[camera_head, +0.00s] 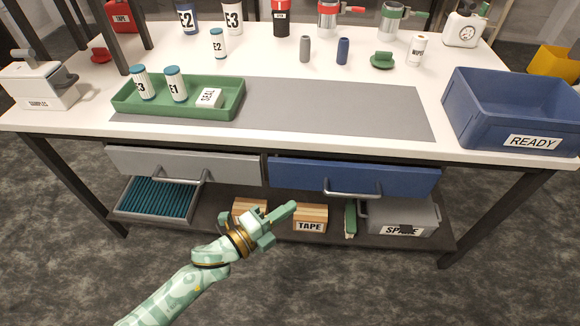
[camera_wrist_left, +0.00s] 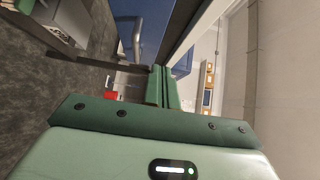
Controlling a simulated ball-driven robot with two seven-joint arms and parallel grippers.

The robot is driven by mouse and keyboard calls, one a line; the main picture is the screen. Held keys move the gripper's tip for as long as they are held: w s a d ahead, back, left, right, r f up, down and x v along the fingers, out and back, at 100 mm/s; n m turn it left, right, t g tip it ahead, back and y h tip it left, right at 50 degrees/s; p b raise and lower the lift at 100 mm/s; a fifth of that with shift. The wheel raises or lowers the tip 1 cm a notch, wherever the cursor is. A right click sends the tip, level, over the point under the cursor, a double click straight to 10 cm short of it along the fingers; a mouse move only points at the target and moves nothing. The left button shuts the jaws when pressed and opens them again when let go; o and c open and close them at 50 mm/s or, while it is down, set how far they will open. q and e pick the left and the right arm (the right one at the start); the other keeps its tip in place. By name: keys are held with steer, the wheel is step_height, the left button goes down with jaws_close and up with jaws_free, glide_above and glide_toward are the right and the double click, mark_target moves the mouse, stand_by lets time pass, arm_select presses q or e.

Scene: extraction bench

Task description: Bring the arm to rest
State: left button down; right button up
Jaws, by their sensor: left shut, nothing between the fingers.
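My left gripper (camera_head: 284,213) is in front of the bench in the head view, lower than the worktop and in front of the lower shelf. Its fingers are shut with nothing between them. In the left wrist view its green fingers (camera_wrist_left: 162,87) lie together, pointing away from the camera. My left arm (camera_head: 190,285) comes up from the lower left and touches nothing that I can see. My right gripper does not show in either view.
The worktop (camera_head: 60,117) carries a green tray (camera_head: 185,112) with bottles and a SEAL box, and a blue READY crate (camera_head: 510,110). Below are a grey drawer (camera_head: 130,160) and a blue drawer (camera_head: 400,178). The shelf holds a TAPE box (camera_head: 310,216) and a SPARE bin (camera_head: 400,215).

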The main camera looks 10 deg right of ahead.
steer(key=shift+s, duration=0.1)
